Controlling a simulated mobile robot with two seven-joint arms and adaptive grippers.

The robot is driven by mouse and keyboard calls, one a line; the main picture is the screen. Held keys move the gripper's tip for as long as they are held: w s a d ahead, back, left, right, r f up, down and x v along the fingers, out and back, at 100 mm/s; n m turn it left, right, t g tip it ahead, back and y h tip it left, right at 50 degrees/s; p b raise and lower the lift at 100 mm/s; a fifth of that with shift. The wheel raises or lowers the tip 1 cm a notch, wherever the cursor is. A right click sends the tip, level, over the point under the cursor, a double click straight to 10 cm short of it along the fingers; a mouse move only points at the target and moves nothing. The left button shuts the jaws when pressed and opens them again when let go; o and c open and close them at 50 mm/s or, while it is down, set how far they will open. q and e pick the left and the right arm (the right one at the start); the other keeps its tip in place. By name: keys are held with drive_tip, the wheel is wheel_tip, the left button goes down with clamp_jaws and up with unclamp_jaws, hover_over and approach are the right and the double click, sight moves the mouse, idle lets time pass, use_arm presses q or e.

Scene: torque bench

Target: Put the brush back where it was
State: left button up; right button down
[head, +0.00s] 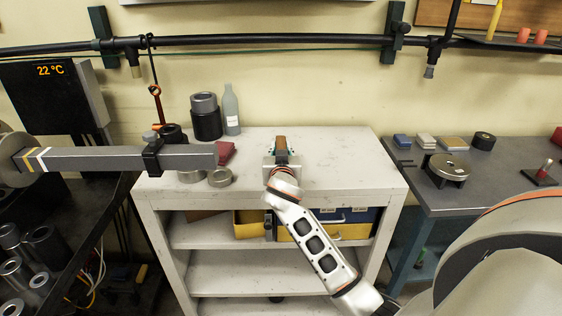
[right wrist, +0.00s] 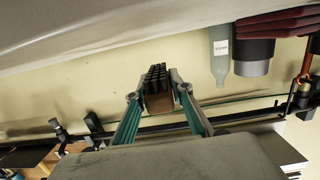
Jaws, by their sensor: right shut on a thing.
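My right gripper (head: 282,158) is over the white cabinet top (head: 340,160), shut on the brush (head: 281,144). In the head view the brush shows as a small brown block between the fingers. In the right wrist view, which is upside down, my right gripper (right wrist: 155,92) pinches the brush's brown wooden body (right wrist: 158,103) from both sides. Its dark bristle tufts (right wrist: 157,75) point toward the cabinet top, and a gap shows between them and the top. My left gripper is not in view.
A grey beam (head: 100,160) reaches over the cabinet's left side. A red cloth-like item (head: 225,152), a grey bottle (head: 230,110), a dark cylinder (head: 206,122) and metal rings (head: 220,178) stand left of my gripper. The cabinet top to its right is clear.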

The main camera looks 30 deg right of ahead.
wheel_tip(320, 180, down, 4)
drive_tip(key=shift+r, duration=0.2)
drive_tip(key=shift+f, duration=0.25)
drive_tip(key=shift+f, duration=0.1)
drive_tip(key=shift+f+b, duration=0.2)
drive_tip(key=shift+b, duration=0.2)
drive_tip(key=c, duration=1.8)
unclamp_jaws()
drive_tip(key=shift+r, duration=0.1)
